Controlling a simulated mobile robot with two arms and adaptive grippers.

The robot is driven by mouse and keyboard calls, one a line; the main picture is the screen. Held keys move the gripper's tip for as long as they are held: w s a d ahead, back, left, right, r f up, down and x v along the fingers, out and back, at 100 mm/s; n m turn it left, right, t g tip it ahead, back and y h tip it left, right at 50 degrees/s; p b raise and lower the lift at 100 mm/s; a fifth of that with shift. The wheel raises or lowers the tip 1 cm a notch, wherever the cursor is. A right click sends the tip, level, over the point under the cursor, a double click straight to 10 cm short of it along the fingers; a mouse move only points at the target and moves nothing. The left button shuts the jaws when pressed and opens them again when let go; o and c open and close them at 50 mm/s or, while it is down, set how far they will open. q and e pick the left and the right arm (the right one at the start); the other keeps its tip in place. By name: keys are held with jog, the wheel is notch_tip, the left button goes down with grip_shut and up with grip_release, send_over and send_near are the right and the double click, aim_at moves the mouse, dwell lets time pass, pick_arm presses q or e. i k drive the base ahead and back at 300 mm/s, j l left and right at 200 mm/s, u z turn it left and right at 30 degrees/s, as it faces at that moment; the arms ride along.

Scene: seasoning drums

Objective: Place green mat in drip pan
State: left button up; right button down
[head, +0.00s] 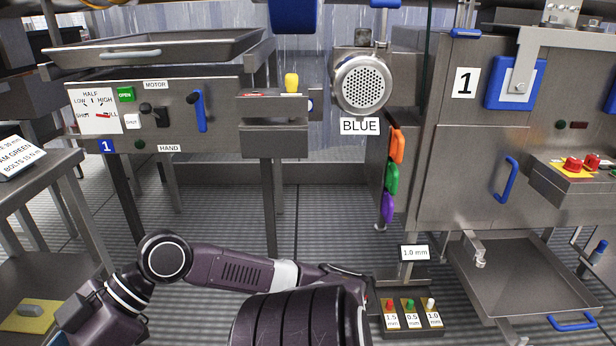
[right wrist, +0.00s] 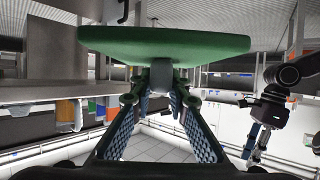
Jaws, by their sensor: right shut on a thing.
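A thick green slab, which I take to be the green mat (right wrist: 165,45), fills the upper middle of the right wrist view. My right gripper (right wrist: 160,88) is below it, its fingers closing together on a part just under the slab. The drip pan (head: 528,280) is a shallow grey metal tray low at the right of the head view, and its visible floor is bare. My right gripper does not show in the head view. An arm with a gripper (right wrist: 252,148) shows at the right of the right wrist view, too small to tell its opening.
Orange (head: 397,145), green (head: 392,178) and purple (head: 387,208) pieces hang on a cabinet side. A blue handle (head: 572,322) is on the pan's front edge. A yellow mat (head: 30,315) lies at lower left.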

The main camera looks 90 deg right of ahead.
aim_at(512, 289)
jog(key=k+l+z, duration=0.6)
jog(key=l+z, duration=0.25)
jog(key=j+z, duration=0.1)
jog(key=z, duration=2.05)
